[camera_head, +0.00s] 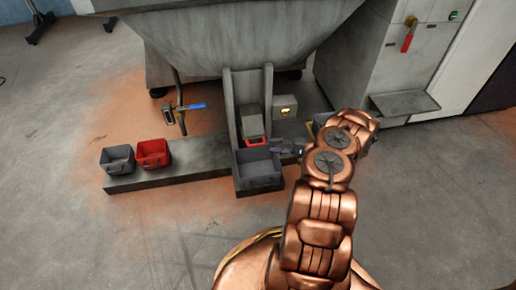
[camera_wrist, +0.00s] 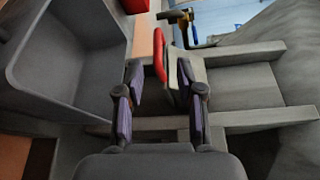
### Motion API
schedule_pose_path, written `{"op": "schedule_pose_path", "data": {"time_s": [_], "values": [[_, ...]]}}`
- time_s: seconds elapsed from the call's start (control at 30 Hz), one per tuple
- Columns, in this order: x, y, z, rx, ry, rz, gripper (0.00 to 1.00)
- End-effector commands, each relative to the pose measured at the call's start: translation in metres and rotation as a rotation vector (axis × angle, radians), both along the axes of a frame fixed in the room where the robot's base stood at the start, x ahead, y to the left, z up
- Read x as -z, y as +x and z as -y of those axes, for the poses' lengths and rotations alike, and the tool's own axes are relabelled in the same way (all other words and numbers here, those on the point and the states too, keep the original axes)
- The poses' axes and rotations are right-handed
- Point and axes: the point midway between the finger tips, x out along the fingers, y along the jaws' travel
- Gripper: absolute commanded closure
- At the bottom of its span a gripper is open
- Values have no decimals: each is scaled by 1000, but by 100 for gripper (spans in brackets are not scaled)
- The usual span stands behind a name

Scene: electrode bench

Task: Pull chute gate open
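The chute (camera_head: 238,95) comes down from the grey hopper between two upright side rails. The chute gate (camera_head: 252,122) is a grey plate low between the rails, with a red handle (camera_head: 255,141) at its lower end. In the wrist view the red handle (camera_wrist: 160,54) stands just beyond and between my fingertips, near the gate plate (camera_wrist: 178,70). My gripper (camera_head: 277,147) is at the right of the chute foot, and its two fingers (camera_wrist: 159,82) are apart in the wrist view. I cannot tell whether either finger touches the handle.
A grey bin (camera_head: 258,182) stands below the chute, close beside my gripper. Another grey bin (camera_head: 118,168) and a red bin (camera_head: 153,153) stand on the low plinth (camera_head: 200,173) at left. A blue-handled lever (camera_head: 191,106) hangs left of the chute. The floor in front is clear.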

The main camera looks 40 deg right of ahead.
Motion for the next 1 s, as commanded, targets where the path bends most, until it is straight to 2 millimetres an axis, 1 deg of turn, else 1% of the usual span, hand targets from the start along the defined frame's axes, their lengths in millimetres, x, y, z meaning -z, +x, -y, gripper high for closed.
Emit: {"op": "schedule_pose_path", "data": {"time_s": [0.03, 0.17, 0.4, 0.6, 0.8, 1.0], "values": [[4, 0, 0, 4, 1, 1, 63], [6, 7, -7, 4, 1, 2, 63], [10, 30, -32, 3, 3, 1, 63], [11, 47, -48, 3, 1, 0, 63], [11, 53, -54, 5, 0, 0, 63], [10, 53, -54, 6, 0, 0, 63]]}}
